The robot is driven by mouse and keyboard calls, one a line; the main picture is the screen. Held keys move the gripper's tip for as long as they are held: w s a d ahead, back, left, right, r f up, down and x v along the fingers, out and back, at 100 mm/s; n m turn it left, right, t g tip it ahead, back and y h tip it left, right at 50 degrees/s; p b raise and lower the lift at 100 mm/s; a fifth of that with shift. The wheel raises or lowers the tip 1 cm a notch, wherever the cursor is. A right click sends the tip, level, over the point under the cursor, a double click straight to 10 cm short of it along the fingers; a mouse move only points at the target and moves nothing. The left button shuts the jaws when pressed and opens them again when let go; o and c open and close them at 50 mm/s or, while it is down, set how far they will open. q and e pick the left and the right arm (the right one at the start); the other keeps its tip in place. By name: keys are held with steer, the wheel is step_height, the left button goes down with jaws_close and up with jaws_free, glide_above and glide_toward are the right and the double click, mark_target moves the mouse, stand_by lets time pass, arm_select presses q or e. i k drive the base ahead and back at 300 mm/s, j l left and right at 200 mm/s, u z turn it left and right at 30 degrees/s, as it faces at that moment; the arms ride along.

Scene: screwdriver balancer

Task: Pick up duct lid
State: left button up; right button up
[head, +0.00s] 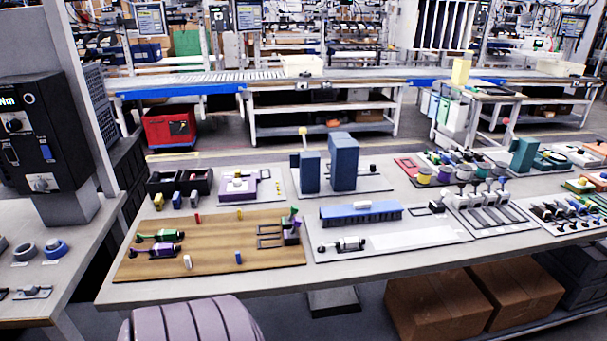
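A long blue slotted duct (340,214) lies on a light grey mat (330,257) at the middle of the table. A small white piece shows at its top edge. A flat white strip (411,239) lies on the same mat, in front and to the right of the duct. I cannot tell for sure which piece is the duct lid. Neither of my grippers is in view.
A black and grey screwdriver (342,245) lies in front of the duct. Two dark blue blocks (343,161) stand behind it. A wooden board (210,255) with green and purple tools is at left. Racks of small parts (490,200) fill the right.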

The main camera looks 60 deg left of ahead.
mark_target(363, 207)
steer(key=u, duration=1.55)
